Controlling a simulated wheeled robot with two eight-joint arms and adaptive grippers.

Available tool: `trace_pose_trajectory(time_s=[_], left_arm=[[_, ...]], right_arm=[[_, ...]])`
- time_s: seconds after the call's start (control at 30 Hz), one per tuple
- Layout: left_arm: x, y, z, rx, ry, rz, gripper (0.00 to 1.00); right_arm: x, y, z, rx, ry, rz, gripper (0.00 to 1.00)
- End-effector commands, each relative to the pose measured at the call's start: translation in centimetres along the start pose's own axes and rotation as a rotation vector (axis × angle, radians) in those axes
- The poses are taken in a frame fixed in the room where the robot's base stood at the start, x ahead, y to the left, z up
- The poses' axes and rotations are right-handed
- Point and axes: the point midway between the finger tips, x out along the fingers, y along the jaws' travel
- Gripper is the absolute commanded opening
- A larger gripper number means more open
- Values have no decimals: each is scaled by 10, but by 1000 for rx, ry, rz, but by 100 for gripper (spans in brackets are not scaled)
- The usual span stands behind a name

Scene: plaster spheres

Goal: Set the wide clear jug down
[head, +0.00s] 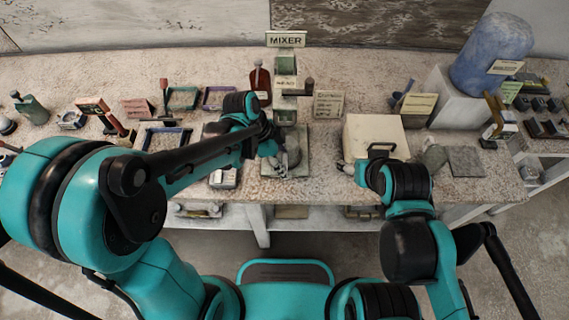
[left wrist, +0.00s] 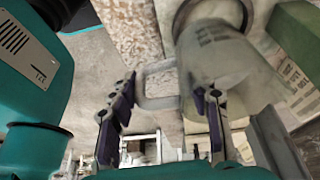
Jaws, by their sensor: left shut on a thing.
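The wide clear jug (left wrist: 232,62) fills the upper right of the left wrist view, with its handle (left wrist: 158,86) toward my left gripper (left wrist: 165,112). The gripper's dark fingers are on either side of the handle, and it is shut on the jug. In the head view my left gripper (head: 275,150) is at the foot of the green mixer, where the jug (head: 292,150) shows small and grey, partly hidden. I cannot tell whether its base touches the surface beneath. My right gripper (head: 350,170) is beside the white box; its fingers are too small to read.
The mixer (head: 286,62) stands behind the jug, under a sign (head: 286,40). A white box (head: 374,134) with a dark handle stands to the right. A brown bottle (head: 260,80) and trays (head: 182,98) are to the left. A grey slab (head: 465,161) lies bare at the right.

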Motion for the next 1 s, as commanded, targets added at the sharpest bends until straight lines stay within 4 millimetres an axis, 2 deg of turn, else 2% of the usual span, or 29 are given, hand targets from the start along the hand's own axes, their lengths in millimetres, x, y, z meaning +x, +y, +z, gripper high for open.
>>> trace_pose_trajectory(time_s=[0.2,0.3,0.4,0.73,0.77,0.8,0.83,1.0], left_arm=[[0,-20,0,-1,0,-1,0],[22,-18,9,0,0,0,0],[33,-18,13,0,0,-1,0],[34,-18,14,0,0,-1,0],[34,-18,14,0,0,0,53],[33,-18,14,0,0,0,64],[33,-18,14,0,0,0,69],[33,-18,14,-1,0,0,69]], right_arm=[[3,0,2,0,0,0,67],[13,0,9,0,0,0,67],[18,0,13,0,0,0,67],[18,0,12,0,0,0,67],[17,0,12,0,0,0,67],[17,0,12,0,0,0,67],[17,0,12,0,0,0,67],[17,0,12,0,0,0,67]])
